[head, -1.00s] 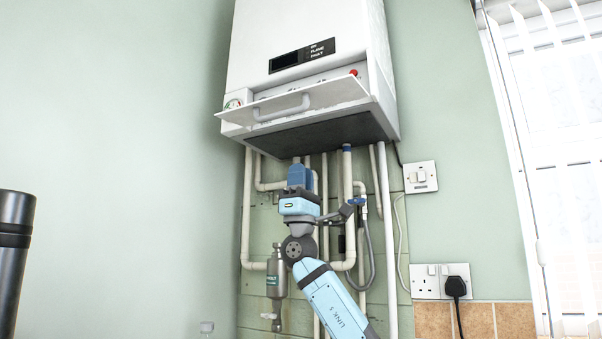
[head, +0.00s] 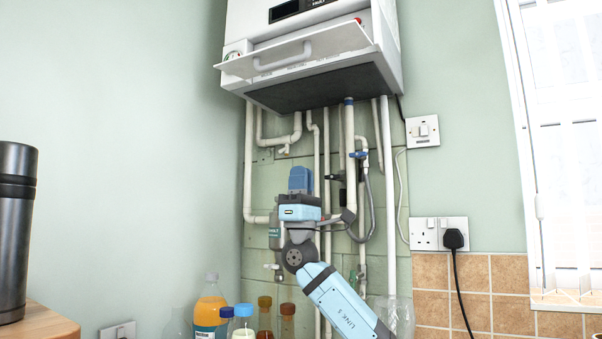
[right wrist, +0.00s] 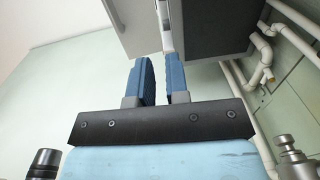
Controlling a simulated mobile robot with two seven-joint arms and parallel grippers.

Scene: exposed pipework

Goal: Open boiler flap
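The white boiler (head: 312,40) hangs on the wall, its top cut off in the head view. Its flap (head: 335,42) stands swung out and down from the front, tilted outward, with a pale bar handle (head: 283,56). The strip behind the flap is exposed, with a gauge and a red knob. My right gripper (head: 300,172) points up in front of the pipes, well below the flap and apart from it. In the right wrist view its two blue fingers (right wrist: 160,75) stand apart with nothing between them. My left gripper is not in view.
White pipes (head: 348,150) run down the wall behind my right gripper. Several bottles (head: 210,305) stand below, left of my arm. A dark flask (head: 14,235) stands on a wooden top at left. Sockets (head: 438,233) with a black plug are at right.

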